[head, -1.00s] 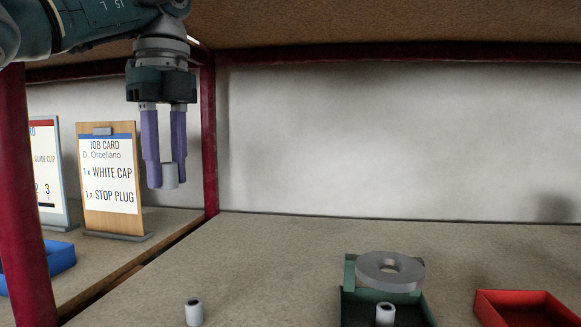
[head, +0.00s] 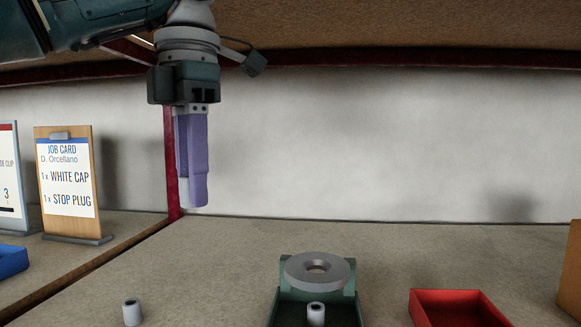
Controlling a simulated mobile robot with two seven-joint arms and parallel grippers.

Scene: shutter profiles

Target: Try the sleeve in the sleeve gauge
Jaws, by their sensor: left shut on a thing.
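My left gripper (head: 193,188) hangs fingers-down in the upper left, well above the bench. It is shut on a small white sleeve (head: 184,193), which shows partly behind the purple finger at the tips. The sleeve gauge looks to be the grey ring (head: 336,276) with a central hole, resting on a green stand at the bottom centre. The held sleeve is up and left of this ring, clearly apart from it. A second white sleeve (head: 316,314) stands in the green tray in front of the ring. A third sleeve (head: 132,312) stands on the bench at left. My right gripper is out of view.
A red tray (head: 415,312) sits right of the green stand, and a brown box or board (head: 570,270) is at the right edge. A job card (head: 68,185) and a blue tray (head: 12,262) are at left. A red post (head: 171,170) stands behind my gripper. The bench between is clear.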

